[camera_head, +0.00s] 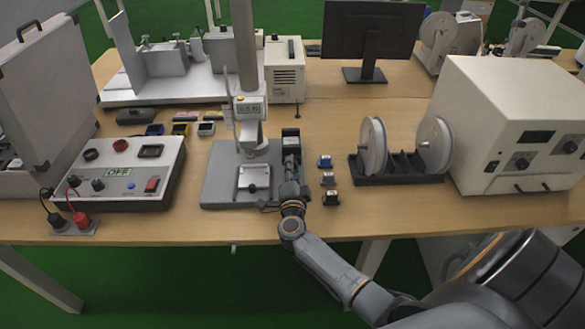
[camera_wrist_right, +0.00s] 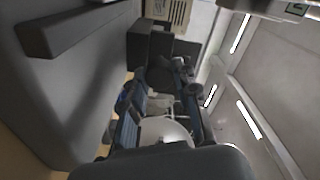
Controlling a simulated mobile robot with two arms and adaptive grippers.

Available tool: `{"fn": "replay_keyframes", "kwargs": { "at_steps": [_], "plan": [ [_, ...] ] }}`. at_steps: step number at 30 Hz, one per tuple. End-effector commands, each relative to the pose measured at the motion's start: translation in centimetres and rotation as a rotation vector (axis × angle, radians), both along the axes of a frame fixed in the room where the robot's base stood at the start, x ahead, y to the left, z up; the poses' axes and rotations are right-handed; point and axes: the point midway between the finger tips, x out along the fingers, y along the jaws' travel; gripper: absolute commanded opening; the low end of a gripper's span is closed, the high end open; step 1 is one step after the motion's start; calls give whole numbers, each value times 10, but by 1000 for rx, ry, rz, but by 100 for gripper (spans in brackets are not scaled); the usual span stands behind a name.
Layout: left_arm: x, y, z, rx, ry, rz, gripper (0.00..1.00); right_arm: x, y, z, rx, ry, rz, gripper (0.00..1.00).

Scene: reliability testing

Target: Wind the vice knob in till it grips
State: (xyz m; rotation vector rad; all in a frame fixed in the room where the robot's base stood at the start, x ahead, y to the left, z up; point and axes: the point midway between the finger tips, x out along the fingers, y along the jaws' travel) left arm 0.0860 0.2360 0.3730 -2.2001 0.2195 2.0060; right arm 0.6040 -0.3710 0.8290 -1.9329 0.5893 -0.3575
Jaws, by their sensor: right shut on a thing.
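The small pale vice (camera_head: 254,178) sits on the grey base plate (camera_head: 215,190) of the test stand. My right gripper (camera_head: 288,180) is at the vice's right side, over the plate's right edge. It hides the knob in the head view. In the right wrist view, a pale rounded part (camera_wrist_right: 165,130), which looks like the knob, lies between the fingers of my right gripper (camera_wrist_right: 160,118). The gripper is shut on it. The gap between the vice jaws is too small to judge. My left gripper is not in view.
The stand's column (camera_head: 245,50) and force gauge (camera_head: 250,108) rise behind the vice. Several small blocks (camera_head: 327,179) stand just right of the gripper. A spool rack (camera_head: 400,170) is farther right, and a control box (camera_head: 125,170) reading OFF is at left.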

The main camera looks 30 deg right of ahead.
Motion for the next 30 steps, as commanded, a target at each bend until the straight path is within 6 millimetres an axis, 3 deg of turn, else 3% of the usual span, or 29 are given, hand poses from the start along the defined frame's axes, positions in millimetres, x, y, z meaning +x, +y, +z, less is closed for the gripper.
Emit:
{"fn": "replay_keyframes", "kwargs": {
  "at_steps": [30],
  "plan": [
    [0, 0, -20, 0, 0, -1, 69, -1, 0, -4, 824, -503, -3, 0]
  ]
}}
